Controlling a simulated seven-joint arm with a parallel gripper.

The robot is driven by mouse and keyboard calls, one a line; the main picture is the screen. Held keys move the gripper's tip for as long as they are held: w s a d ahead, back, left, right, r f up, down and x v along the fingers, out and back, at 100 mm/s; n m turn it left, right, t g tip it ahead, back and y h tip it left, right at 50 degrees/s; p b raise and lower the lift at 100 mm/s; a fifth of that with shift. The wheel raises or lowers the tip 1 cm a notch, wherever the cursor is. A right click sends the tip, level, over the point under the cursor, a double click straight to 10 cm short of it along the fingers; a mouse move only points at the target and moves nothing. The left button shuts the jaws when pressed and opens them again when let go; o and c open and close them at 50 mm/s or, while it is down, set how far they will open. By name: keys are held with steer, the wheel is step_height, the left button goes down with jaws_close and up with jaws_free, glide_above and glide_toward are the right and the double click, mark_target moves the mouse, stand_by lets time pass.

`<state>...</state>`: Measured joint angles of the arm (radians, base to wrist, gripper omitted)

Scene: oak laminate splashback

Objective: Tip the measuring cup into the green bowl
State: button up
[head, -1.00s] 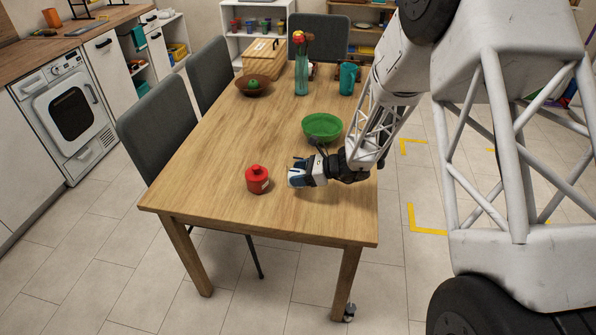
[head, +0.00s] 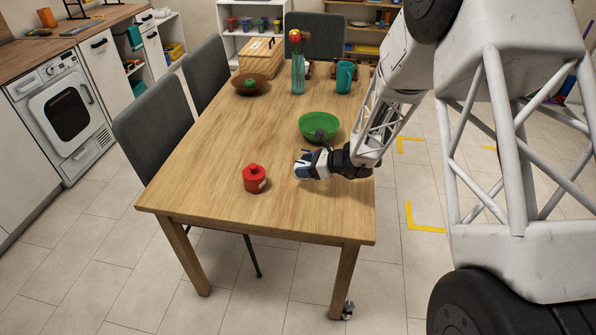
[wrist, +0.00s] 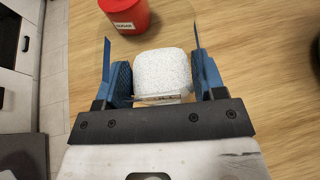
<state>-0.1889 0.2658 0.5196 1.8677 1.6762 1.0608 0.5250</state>
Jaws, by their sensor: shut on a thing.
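The green bowl (head: 319,127) stands on the table's right side, upright and open, just beyond my gripper. My gripper (head: 303,166) is in front of the bowl and a little left of it in the head view. In the wrist view my gripper (wrist: 151,65) has its blue fingers on either side of a clear cup with white grains (wrist: 163,72) inside, which I take as the measuring cup. The cup's clear walls are faint, and its height above the table is hard to tell.
A red sugar canister (head: 255,178) stands to the left of my gripper. A brown bowl with a green thing (head: 251,84), a flower vase (head: 298,75), a teal mug (head: 345,77) and a wooden box (head: 262,55) are farther back. The front of the table (head: 270,220) is clear.

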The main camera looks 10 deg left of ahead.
steer(key=w+d+m+t, duration=0.1)
steer(key=w+d, duration=0.1)
steer(key=w+d+m+t+h, duration=0.1)
steer(key=w+d+t, duration=0.1)
steer(key=w+d, duration=0.1)
steer(key=w+d+m+t, duration=0.1)
steer(key=w+d+m, duration=0.1)
steer(key=w, duration=0.1)
steer(key=shift+w+d+t+h, duration=0.1)
steer(key=shift+d+t+h, duration=0.2)
steer(key=shift+d+t, duration=0.1)
steer(key=w+d+m+t+h, duration=0.55)
steer(key=w+d, duration=0.65)
steer(key=d, duration=0.3)
steer(key=w+a+r+n+g+y, duration=0.3)
steer(key=w+a+n+g, duration=0.3)
steer(key=w, duration=0.2)
steer(key=w+a+r+n+g+y, duration=0.3)
steer(key=w+a+r+n+g, duration=0.1)
steer(key=w+a+n+g, duration=0.1)
steer(key=shift+w+a+r+n+g, duration=0.4)
steer(key=shift+w+a, duration=0.6)
steer(key=shift+w, duration=0.75)
steer(key=shift+f, duration=0.3)
steer(key=shift+w+d+f+n+t+h, duration=0.2)
steer(key=shift+f+n+t+h, duration=0.15)
steer(key=shift+f, duration=0.4)
